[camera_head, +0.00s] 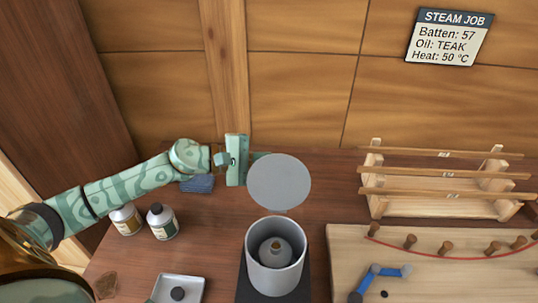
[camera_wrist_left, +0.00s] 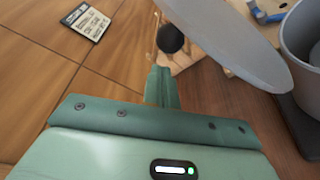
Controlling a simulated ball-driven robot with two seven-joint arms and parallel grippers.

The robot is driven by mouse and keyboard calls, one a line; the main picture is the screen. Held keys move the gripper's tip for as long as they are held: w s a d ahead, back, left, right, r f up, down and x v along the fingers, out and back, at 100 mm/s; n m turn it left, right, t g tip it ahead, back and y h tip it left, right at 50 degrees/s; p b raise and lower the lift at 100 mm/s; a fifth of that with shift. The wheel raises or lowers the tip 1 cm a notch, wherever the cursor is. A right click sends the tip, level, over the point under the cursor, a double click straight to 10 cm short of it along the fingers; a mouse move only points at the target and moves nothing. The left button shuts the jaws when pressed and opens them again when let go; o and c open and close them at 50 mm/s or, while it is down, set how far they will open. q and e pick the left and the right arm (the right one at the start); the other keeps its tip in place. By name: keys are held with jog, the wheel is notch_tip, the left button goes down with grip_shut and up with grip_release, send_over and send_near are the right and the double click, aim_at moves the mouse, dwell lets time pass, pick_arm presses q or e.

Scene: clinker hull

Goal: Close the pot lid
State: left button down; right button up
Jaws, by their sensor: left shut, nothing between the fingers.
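The pot (camera_wrist_left: 303,45) shows at the right there. My right gripper is not in view.
A wooden rack with battens (camera_head: 440,190) and a pegged board (camera_head: 430,265) are at the right. A tray (camera_head: 180,288) is at the front. A sign (camera_head: 448,36) hangs on the wall.

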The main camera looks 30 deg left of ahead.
aim_at(279, 178)
pick_arm(q)
jog(key=shift+s+d+r+p, duration=0.2)
jog(key=shift+s+r, duration=0.05)
jog(key=shift+s, duration=0.2)
jog(key=shift+s+d+r+p, duration=0.15)
jog(key=shift+s+r, duration=0.1)
jog(key=shift+s, duration=0.15)
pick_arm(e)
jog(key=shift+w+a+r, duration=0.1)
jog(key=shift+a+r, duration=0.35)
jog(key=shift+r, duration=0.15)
pick_arm(q)
jog(key=shift+s+d+r, duration=0.1)
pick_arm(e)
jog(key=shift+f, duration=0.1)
